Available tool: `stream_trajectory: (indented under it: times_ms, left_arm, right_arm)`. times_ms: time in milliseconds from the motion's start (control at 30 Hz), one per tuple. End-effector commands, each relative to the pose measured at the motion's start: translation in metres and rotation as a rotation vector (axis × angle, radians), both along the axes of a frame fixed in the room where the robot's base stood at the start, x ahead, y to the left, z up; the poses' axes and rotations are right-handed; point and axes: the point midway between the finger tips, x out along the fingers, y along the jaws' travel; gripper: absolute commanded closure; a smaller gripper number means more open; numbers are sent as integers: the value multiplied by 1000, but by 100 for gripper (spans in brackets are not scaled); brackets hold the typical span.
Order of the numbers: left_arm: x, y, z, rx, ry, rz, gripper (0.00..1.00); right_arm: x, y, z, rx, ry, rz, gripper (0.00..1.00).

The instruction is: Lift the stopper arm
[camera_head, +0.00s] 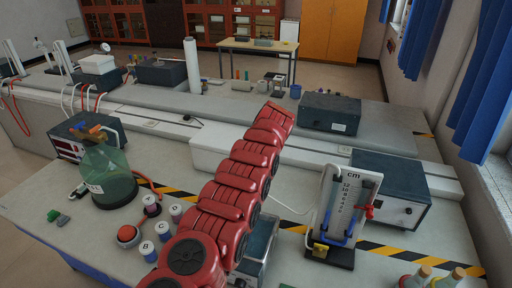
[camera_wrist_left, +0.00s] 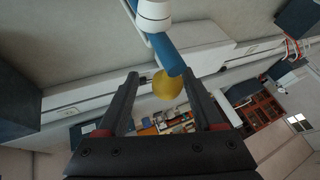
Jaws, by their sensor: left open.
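A green glass bottle (camera_head: 105,182) stands at the left of the near bench, with small orange and blue parts (camera_head: 94,132) at its top. In the left wrist view a blue bar (camera_wrist_left: 166,48) has a yellow ball (camera_wrist_left: 167,86) near its end and a white round part (camera_wrist_left: 154,15) behind it. The bar looks like the stopper arm, but I cannot tell surely. My left gripper (camera_wrist_left: 160,75) is open. The ball appears between its fingers, with no clear contact; depth is unclear. I see neither gripper in the head view. My right gripper is not in view.
My red arm covers the middle of the head view. A manometer with a cm scale (camera_head: 345,205) stands right of it. Several small lettered pots (camera_head: 162,230) and a red button (camera_head: 128,234) are beside the bottle. A dark instrument box (camera_head: 390,185) stands at the right.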

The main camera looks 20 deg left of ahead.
Motion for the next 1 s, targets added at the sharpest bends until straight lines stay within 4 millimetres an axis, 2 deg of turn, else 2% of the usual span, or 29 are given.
stream_trajectory:
  times_ms: [267,667,1000]
  left_arm:
    - [1,1,4,3,-7,2,32]
    - [-11,-9,22,2,-13,1,32]
    - [-50,-42,93,2,-10,0,32]
  right_arm:
    - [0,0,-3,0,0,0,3]
    - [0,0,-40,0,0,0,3]
    - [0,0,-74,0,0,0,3]
